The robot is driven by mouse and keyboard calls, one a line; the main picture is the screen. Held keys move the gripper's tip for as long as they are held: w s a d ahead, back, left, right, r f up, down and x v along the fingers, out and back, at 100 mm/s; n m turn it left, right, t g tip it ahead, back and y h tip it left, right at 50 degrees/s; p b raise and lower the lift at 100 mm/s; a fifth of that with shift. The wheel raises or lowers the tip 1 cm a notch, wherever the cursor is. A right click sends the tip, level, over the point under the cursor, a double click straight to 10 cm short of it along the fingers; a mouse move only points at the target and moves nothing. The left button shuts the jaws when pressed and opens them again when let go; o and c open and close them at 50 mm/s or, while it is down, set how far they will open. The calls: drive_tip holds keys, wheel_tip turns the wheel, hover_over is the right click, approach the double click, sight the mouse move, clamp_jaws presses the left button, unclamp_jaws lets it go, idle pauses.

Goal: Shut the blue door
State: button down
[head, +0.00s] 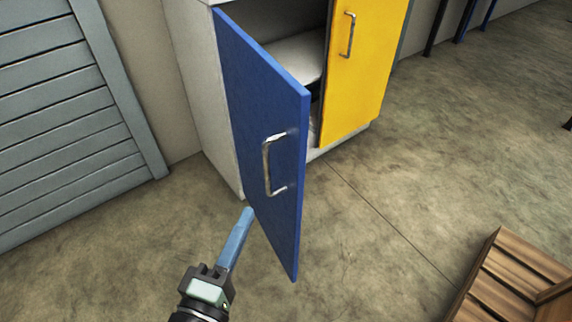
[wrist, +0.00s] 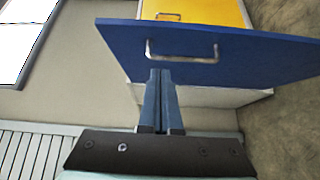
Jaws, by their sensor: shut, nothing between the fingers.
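The blue door (head: 262,130) stands open, swung out from the left side of a white cabinet (head: 195,90). Its metal handle (head: 269,165) is on the outer face, towards me. In the wrist view the blue door (wrist: 240,55) spans the upper picture, with its handle (wrist: 182,57) just beyond my fingertips. My gripper (head: 247,213) is shut and empty, low and to the left of the door's lower part in the head view. In the wrist view my gripper (wrist: 158,72) has its fingers together, pointing at the door. I cannot tell whether the tips touch it.
A yellow door (head: 362,65) closes the cabinet's right side. A shelf (head: 298,55) shows inside the open part. A wooden crate (head: 515,280) is on the floor at lower right. A grey slatted panel (head: 60,110) is at left. The floor between is clear.

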drive_tip(key=b, duration=0.1)
approach(294, 156)
drive_tip(key=w, duration=0.5)
drive_tip(key=shift+w+d, duration=0.45)
drive_tip(key=shift+d, duration=0.4)
drive_tip(key=shift+d, duration=0.1)
